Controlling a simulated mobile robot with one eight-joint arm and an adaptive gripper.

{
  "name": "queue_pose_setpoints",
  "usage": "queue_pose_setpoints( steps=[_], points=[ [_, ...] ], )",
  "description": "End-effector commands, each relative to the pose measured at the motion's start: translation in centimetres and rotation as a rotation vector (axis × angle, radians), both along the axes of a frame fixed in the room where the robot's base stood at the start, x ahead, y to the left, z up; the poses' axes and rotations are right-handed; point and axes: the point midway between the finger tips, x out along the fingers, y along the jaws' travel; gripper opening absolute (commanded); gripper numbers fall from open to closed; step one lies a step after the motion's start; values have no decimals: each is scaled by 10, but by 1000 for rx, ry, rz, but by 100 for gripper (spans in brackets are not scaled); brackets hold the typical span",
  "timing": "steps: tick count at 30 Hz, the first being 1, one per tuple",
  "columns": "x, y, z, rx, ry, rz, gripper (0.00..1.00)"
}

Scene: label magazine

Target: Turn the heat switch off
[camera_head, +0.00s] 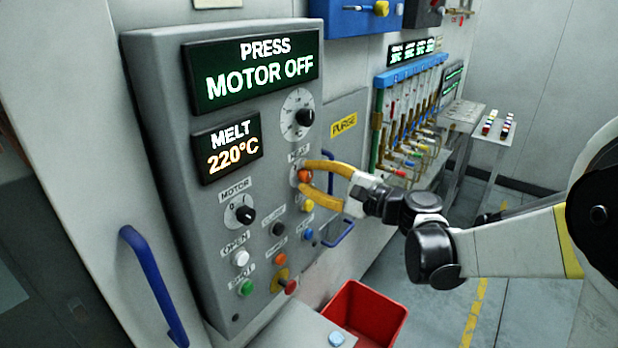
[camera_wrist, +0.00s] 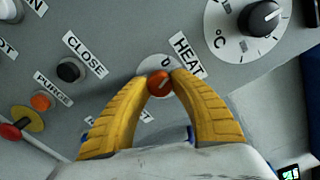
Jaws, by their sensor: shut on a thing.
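The heat switch (camera_wrist: 160,83) is an orange-red rotary knob on a white disc beside the HEAT label. In the head view the heat switch (camera_head: 304,175) sits on the right part of the grey control panel (camera_head: 165,110), below the large dial. My gripper (camera_head: 304,177) reaches it from the right with its yellow fingers. In the wrist view the fingertips of my gripper (camera_wrist: 159,80) are shut on the knob from both sides. The knob's pale pointer line is slanted in the wrist view. Most of the disc's markings are hidden by the fingers.
A temperature dial (camera_head: 298,115) is above, and a motor switch (camera_head: 240,213) is to the left. Several coloured push buttons lie below, with a red knob on a yellow plate (camera_head: 285,283). The melt display (camera_head: 228,148) reads 220°C. A red bin (camera_head: 366,312) stands below.

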Motion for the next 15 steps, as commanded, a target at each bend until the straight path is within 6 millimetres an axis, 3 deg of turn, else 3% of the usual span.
queue_pose_setpoints(
  steps=[15],
  points=[
    [0,0,0,-167,-215,0,0]
  ],
)
